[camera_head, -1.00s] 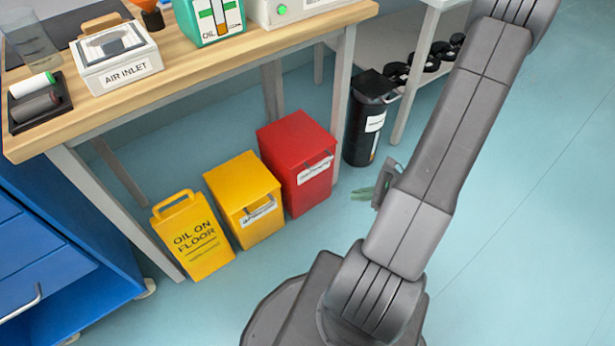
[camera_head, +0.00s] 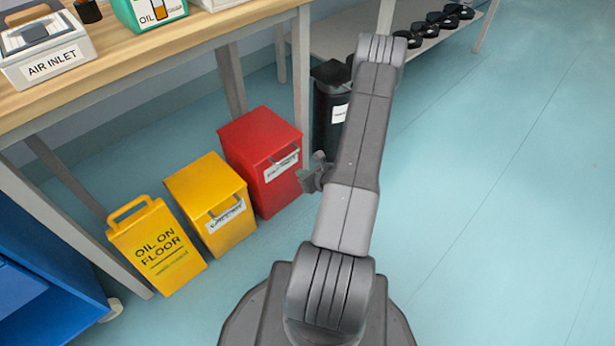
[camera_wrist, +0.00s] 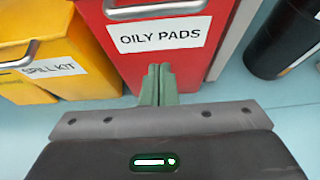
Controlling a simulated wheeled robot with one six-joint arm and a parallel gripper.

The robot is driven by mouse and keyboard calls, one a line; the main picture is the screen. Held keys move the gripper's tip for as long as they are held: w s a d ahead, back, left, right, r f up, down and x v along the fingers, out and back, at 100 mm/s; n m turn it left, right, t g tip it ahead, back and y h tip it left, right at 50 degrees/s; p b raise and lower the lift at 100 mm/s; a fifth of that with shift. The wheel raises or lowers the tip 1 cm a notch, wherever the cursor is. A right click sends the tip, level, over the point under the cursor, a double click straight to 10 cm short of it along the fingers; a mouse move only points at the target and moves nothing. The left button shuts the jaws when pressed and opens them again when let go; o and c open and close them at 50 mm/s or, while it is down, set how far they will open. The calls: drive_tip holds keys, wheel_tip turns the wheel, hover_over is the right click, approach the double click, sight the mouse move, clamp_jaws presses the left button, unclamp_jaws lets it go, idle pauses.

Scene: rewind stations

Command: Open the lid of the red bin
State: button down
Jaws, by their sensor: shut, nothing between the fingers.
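The red bin (camera_head: 262,158) stands on the floor under the workbench, with its lid down and a grey handle on its front. In the wrist view the red bin (camera_wrist: 120,66) fills the upper middle, with a label reading "OILY PADS" and a metal handle bar (camera_wrist: 155,9) above it. My gripper (camera_wrist: 161,70) has its green fingers together, empty, in front of the bin's front face, below the label. In the head view my gripper (camera_head: 306,180) is just right of the bin, its fingers largely hidden. I cannot tell whether they touch the bin.
A yellow spill kit bin (camera_head: 208,205) stands left of the red bin, and a yellow "OIL ON FLOOR" sign (camera_head: 155,245) left of that. A black bin (camera_head: 325,115) stands behind my arm. The workbench (camera_head: 200,48) overhangs the back. Floor at right is clear.

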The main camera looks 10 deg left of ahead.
drive_tip(key=shift+w+a+r+b, duration=0.3)
drive_tip(key=shift+w+a+r, duration=0.15)
drive_tip(key=shift+w+a, duration=0.35)
drive_tip(key=shift+w+a+r+b, duration=0.25)
drive_tip(key=shift+w+a+r, duration=0.3)
drive_tip(key=shift+a, duration=0.35)
drive_tip(key=w+a+r+p, duration=0.2)
drive_tip(key=a+r+p, duration=0.1)
drive_tip(key=r+p, duration=0.4)
drive_tip(key=w+a+r+g+h+p, duration=0.1)
drive_tip(key=w+a+r+p, duration=0.1)
drive_tip(key=r+p, duration=0.6)
drive_tip(key=w+a+r+h+p, duration=0.1)
drive_tip(key=w+a+r+p, duration=0.2)
drive_tip(key=r+p, duration=0.4)
drive_tip(key=shift+a+r+g, duration=0.3)
drive_tip(key=shift+a+r, duration=0.2)
drive_tip(key=shift+r, duration=1)
